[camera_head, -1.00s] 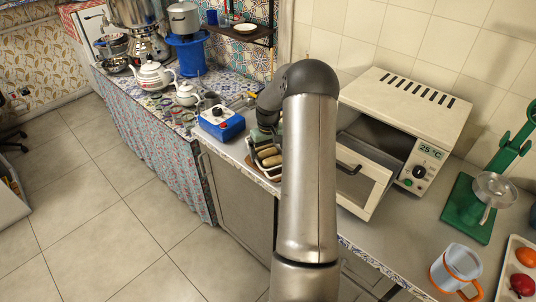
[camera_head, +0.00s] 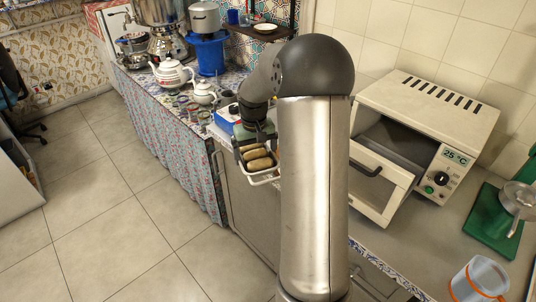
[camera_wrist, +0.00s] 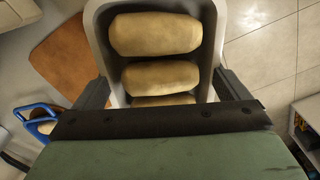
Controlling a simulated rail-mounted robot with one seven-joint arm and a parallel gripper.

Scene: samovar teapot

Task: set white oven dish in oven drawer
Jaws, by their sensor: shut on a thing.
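My gripper (camera_head: 252,138) is shut on the white oven dish (camera_head: 265,179), which holds several oblong tan loaves (camera_head: 258,158). In the wrist view the rim of the white oven dish (camera_wrist: 221,30) shows between my two fingers, with the loaves (camera_wrist: 155,34) lying crosswise in a row. The dish is held out near the counter's front edge, left of my arm. The oven (camera_head: 428,110) stands on the counter to the right. Its drawer (camera_head: 381,192) is pulled out at the front, with a dark handle on it. Part of the drawer's inside is hidden.
A blue and white box (camera_head: 226,116) stands behind my gripper. A brown board (camera_wrist: 62,58) lies on the counter. White teapots (camera_head: 171,74) are farther left. A green stand (camera_head: 490,225) and a clear cup with orange trim (camera_head: 478,283) are at right. Open floor lies left.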

